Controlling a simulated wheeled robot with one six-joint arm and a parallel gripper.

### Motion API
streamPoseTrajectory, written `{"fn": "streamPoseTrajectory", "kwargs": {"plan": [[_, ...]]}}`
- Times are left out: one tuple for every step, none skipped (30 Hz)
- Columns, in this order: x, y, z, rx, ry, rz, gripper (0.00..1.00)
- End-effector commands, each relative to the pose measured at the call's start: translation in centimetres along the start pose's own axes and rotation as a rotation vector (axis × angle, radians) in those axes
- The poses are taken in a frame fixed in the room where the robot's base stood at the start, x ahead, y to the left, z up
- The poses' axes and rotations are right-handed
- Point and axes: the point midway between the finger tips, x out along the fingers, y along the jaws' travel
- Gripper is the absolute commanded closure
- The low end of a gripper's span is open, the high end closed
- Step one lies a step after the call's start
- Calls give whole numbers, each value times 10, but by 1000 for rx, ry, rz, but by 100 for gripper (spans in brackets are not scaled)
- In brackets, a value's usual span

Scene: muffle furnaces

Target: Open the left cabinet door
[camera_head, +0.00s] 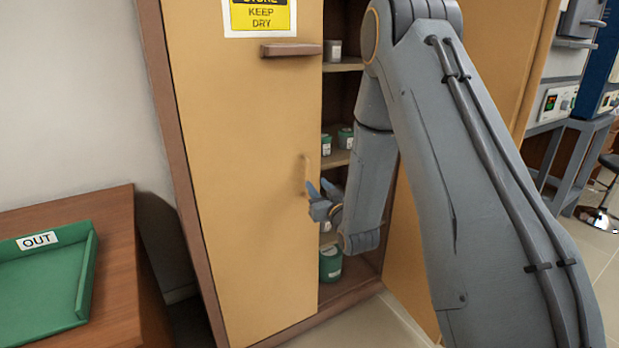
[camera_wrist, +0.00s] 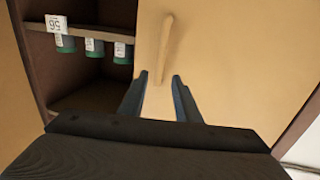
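The left cabinet door (camera_head: 235,190) is a tall tan panel in the head view, with a yellow sign and a brown ledge near its top. I cannot tell whether it is fully closed or slightly ajar. Its small vertical handle (camera_head: 307,172) is near the right edge; it also shows in the wrist view (camera_wrist: 165,45), which looks upside down. My gripper (camera_head: 322,200) is just below and right of the handle. In the wrist view its two fingers (camera_wrist: 162,82) are apart, with nothing between them, and the handle lies just beyond the tips.
Shelves with green-and-white jars (camera_head: 330,262) show right of the door. Another tan panel (camera_head: 497,45) stands further right, partly behind my arm. A brown desk (camera_head: 122,225) with a green OUT tray (camera_head: 85,275) is at the left, close to the cabinet.

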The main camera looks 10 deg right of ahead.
Motion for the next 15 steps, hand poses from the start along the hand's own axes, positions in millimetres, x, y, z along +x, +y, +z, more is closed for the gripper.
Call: {"fn": "streamPoseTrajectory", "kwargs": {"plan": [[3,0,-1,0,10,-1,70],[5,0,-2,0,15,-2,70],[9,0,-2,0,17,-2,70],[12,0,-2,0,17,-3,70],[16,0,-2,0,17,-3,70],[22,0,-3,0,18,-3,70],[26,-1,-3,0,17,-3,70],[32,0,-3,-1,17,-3,70],[38,0,-3,-1,17,-3,70],[43,0,-3,-1,17,-3,70],[47,0,-3,-1,16,-3,70],[53,-1,-3,-1,16,-3,70],[57,-1,-3,-1,16,-3,70],[61,-1,-3,-1,16,-3,70],[65,-1,-3,-1,15,-3,70]]}}
